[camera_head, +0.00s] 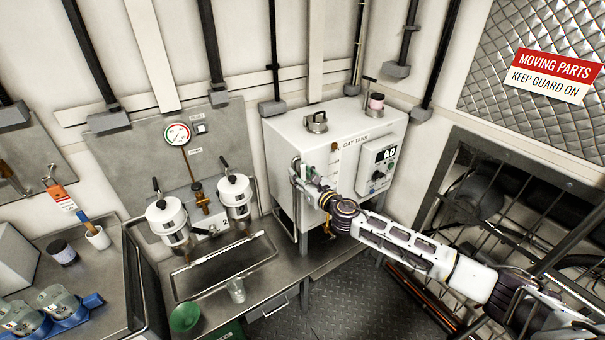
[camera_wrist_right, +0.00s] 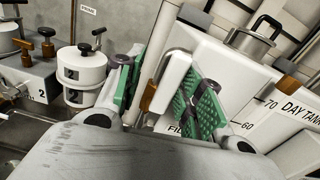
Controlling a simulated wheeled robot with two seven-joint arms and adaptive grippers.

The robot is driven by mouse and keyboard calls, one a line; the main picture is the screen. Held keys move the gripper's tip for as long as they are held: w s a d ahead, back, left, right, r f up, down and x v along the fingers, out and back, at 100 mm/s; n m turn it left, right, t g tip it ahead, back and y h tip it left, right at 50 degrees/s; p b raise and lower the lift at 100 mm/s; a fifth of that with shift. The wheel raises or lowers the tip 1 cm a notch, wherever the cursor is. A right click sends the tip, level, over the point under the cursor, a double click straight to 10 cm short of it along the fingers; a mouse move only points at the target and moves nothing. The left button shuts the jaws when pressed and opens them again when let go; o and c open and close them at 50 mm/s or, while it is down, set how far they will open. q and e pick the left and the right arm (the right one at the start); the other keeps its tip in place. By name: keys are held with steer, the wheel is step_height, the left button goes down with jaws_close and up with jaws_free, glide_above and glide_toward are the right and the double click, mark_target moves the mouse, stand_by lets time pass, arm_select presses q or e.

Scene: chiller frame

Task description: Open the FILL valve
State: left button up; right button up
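The white day tank (camera_head: 315,130) stands against the back wall. My right gripper (camera_head: 306,177) is at its front left edge, reaching in from the right. In the right wrist view its green-padded fingers (camera_wrist_right: 165,80) are apart. A pale upright pipe and an orange-brown piece (camera_wrist_right: 148,97) show between them; I cannot tell whether the pads touch either. A partly covered label starting "FI" (camera_wrist_right: 182,129) is on the tank behind the right finger. The FILL valve's handle cannot be clearly made out, as my gripper covers that area in the head view. My left gripper is not in view.
Two white canisters (camera_head: 236,194) with black-handled tops stand left of the tank, below a round gauge (camera_head: 177,134). A control box (camera_head: 378,165) is on the tank's front. A barred guard frame (camera_head: 500,200) is at right. Floor (camera_head: 335,310) shows below.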

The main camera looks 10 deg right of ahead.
steer(key=shift+d+r, duration=0.1)
steer(key=shift+d, duration=0.1)
steer(key=v, duration=1.1)
steer(key=shift+s, duration=0.45)
stand_by(0.3)
steer(key=shift+m, duration=0.3)
stand_by(0.4)
